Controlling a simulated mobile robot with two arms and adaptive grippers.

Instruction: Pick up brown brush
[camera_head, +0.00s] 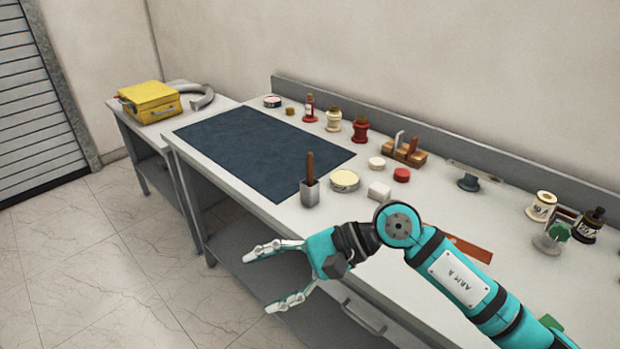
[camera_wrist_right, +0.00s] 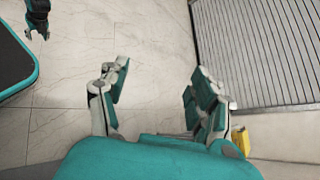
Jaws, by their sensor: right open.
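The brown brush (camera_head: 310,168) stands upright in a small grey square holder (camera_head: 310,193) near the front edge of the workbench. Only its brown upper part shows; its lower end is hidden in the holder. My right gripper (camera_head: 259,283) is open and empty, in front of the bench edge, to the left of and below the brush in the head view. Its spread fingers also show in the right wrist view (camera_wrist_right: 160,72), with only floor between them. A dark part at that view's top left looks like my left gripper (camera_wrist_right: 38,22); its jaw state is unclear.
A dark blue mat (camera_head: 260,150) lies behind and left of the holder. A round tin (camera_head: 344,181), a white block (camera_head: 379,191) and several jars stand to the right. A yellow box (camera_head: 150,100) sits on the side table. A drawer handle (camera_head: 362,318) protrudes below my right arm.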

